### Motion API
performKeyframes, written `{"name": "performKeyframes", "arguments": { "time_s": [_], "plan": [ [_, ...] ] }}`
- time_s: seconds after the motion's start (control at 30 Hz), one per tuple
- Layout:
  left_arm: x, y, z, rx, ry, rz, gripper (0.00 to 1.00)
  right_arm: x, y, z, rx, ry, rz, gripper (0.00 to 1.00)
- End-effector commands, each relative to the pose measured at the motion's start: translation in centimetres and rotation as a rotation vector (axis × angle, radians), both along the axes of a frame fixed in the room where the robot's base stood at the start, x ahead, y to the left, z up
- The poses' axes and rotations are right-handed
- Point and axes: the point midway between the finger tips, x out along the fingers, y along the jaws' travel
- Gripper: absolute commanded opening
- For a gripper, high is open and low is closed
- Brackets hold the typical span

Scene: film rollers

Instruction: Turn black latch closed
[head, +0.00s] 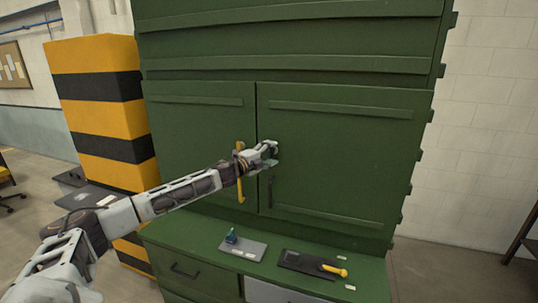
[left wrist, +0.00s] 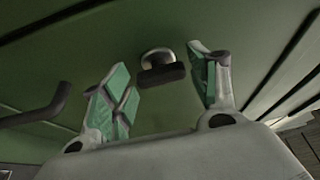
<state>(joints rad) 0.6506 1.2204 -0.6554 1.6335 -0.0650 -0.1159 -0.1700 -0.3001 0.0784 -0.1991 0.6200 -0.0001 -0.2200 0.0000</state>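The black latch (left wrist: 161,75) shows in the left wrist view as a short dark bar on a round silver base, fixed to the green cabinet's right door (head: 340,150). The bar lies nearly level, with a slight tilt, in that view. My left gripper (head: 268,154) is at the door near the seam. In the left wrist view its teal-padded fingers (left wrist: 162,82) are open, one on each side of the latch, with gaps between them and the bar. In the head view the gripper largely covers the latch. My right gripper is not in view.
A yellow handle (head: 240,172) stands on the left door, close beside my arm. A dark handle (head: 270,191) is below the gripper. The green ledge (head: 210,258) below holds a grey plate (head: 243,249) and a dark tray (head: 303,262) with a yellow-handled tool. A yellow-black striped pillar (head: 95,90) stands left.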

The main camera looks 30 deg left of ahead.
Motion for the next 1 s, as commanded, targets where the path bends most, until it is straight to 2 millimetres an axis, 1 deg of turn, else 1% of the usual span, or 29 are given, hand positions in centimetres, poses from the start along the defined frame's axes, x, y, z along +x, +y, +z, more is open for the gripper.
{"name": "performKeyframes", "arguments": {
  "time_s": [0.27,0.37,0.53,1.0],
  "plan": [
    [0.0,0.1,0.0,0.0,-0.001,0.001,0.7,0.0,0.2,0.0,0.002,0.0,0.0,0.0],
    [0.0,0.1,0.0,0.0,-0.001,0.001,0.7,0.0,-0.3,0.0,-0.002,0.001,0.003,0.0],
    [-0.1,0.1,0.0,0.0,0.0,0.002,0.7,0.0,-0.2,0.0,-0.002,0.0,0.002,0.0],
    [-1.4,0.4,-0.2,-0.003,0.002,0.003,0.7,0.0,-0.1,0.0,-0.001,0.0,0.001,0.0]
  ]
}}
